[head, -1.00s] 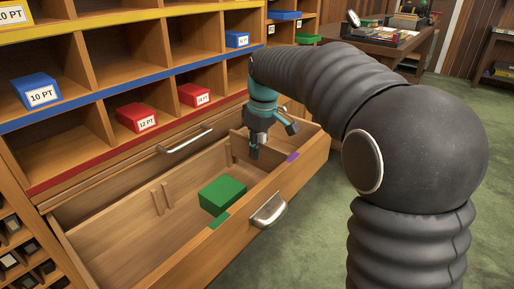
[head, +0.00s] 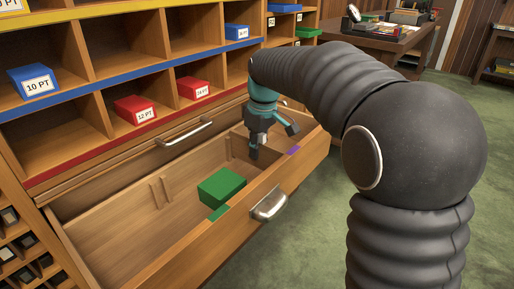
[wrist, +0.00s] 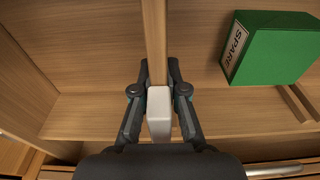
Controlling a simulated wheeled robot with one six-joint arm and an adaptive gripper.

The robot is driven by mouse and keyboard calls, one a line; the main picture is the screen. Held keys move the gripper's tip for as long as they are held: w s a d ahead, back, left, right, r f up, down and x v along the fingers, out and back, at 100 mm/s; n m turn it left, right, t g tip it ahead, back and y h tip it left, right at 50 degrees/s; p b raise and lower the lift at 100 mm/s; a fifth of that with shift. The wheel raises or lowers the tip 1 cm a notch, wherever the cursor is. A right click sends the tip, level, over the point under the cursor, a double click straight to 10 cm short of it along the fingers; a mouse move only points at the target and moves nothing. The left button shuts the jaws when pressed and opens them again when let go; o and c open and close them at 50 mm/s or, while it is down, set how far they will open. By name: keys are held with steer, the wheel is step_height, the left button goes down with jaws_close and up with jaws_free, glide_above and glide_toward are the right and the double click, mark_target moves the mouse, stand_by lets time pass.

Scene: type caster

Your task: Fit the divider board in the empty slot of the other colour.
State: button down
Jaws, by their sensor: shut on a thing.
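My gripper (wrist: 158,100) is shut on the pale grip block of the divider board (wrist: 155,45), a thin wooden panel running away from the fingers in the wrist view. In the head view my gripper (head: 268,145) is over the right part of the open drawer (head: 110,225), near the purple mark (head: 293,150) on its front rim. The green mark (head: 218,213) is farther left on that rim, beside the green box. A pair of upright strips (head: 160,191) forms a bare slot on the inner wall near it. I cannot tell whether the board's lower edge is seated.
A green box (head: 222,187) labelled SPARE lies in the drawer, left of my gripper. The shelf unit (head: 100,50) with blue and red boxes stands behind the drawer. A metal handle (head: 269,206) sticks out from the drawer front.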

steer(key=shift+f+b, duration=0.45)
steer(key=shift+f, duration=0.3)
steer(key=c, duration=1.1)
jaws_free()
steer(key=shift+c, duration=0.2)
steer(key=shift+r, duration=0.1)
steer(key=r, duration=0.8)
steer(key=s+d+r, duration=0.1)
steer(key=r, duration=0.2)
steer(key=shift+d+r, duration=0.1)
steer(key=shift+r, duration=0.3)
steer(key=s+d+f+m+t+p, duration=0.1)
steer(key=s+d+f+m, duration=0.2)
steer(key=s, duration=0.6)
steer(key=s+d+f+m+t+p, duration=0.1)
steer(key=s+d+f+m+t, duration=0.1)
steer(key=s+d+f+m, duration=0.2)
steer(key=s+d+f+m+t+h+p, duration=0.1)
steer(key=s+d+f+m, duration=0.2)
steer(key=s+d, duration=0.5)
steer(key=s, duration=0.6)
steer(key=shift+d+f+t, duration=0.15)
steer(key=shift+f+t, duration=0.15)
steer(key=shift+t, duration=0.1)
